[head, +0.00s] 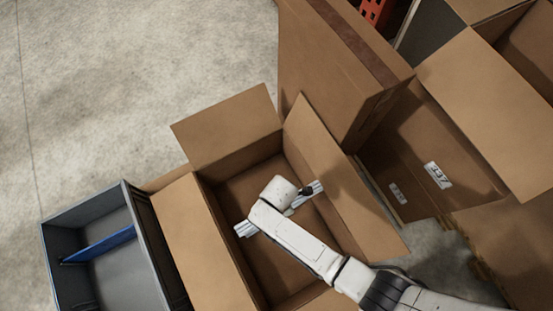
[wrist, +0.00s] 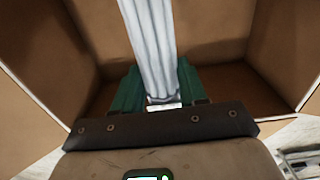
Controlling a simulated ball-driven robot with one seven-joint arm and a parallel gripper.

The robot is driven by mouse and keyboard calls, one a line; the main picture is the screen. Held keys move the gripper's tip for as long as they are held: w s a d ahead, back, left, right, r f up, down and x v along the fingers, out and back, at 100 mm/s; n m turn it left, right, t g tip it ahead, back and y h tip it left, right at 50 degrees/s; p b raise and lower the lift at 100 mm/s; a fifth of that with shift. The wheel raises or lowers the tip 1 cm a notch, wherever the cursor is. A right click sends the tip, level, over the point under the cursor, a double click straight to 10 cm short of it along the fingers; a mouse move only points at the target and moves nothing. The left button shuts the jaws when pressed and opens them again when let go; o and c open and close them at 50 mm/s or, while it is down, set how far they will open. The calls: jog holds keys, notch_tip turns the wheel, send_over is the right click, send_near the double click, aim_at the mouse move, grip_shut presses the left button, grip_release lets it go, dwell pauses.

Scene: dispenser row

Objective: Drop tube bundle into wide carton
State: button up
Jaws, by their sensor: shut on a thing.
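The tube bundle is a set of long, pale grey-white tubes (wrist: 150,45); in the head view its end (head: 244,229) sticks out to the left of my arm and another part shows on the right. My gripper (wrist: 157,88), with green fingers, is shut on the bundle in the wrist view. In the head view my wrist hides the fingers. The wide carton (head: 228,152) is an open brown box with its flaps spread out. My gripper and the bundle are over its opening, with the carton's inside walls around them in the wrist view. The bundle's height above the carton floor is unclear.
A grey bin (head: 84,213) with a blue divider (head: 99,244) stands left of the carton. A tall closed carton (head: 335,70) stands behind it. Another open carton (head: 490,110) is at the right. Bare concrete floor (head: 120,90) lies at the upper left.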

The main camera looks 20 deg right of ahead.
notch_tip(320, 180, down, 6)
jog(key=b, duration=0.5)
jog(key=shift+b, duration=0.4)
jog(key=shift+r, duration=0.1)
jog(key=o, duration=1.2)
notch_tip(320, 180, up, 11)
jog(key=p, duration=0.3)
jog(key=s+d+r+m+p, duration=0.1)
jog(key=s+d+r+m, duration=0.2)
jog(key=d+r+m, duration=0.3)
jog(key=s+d+r+m+p, duration=0.1)
jog(key=s+d+r+m, duration=0.2)
jog(key=d+r+m, duration=0.4)
jog(key=s+d+r+m+t+p, duration=0.1)
jog(key=s+d+r+m, duration=0.2)
jog(key=d+r+m, duration=0.3)
jog(key=shift+s+d+r+m, duration=0.25)
jog(key=shift+s+d+m, duration=0.1)
jog(key=shift+d+m, duration=0.55)
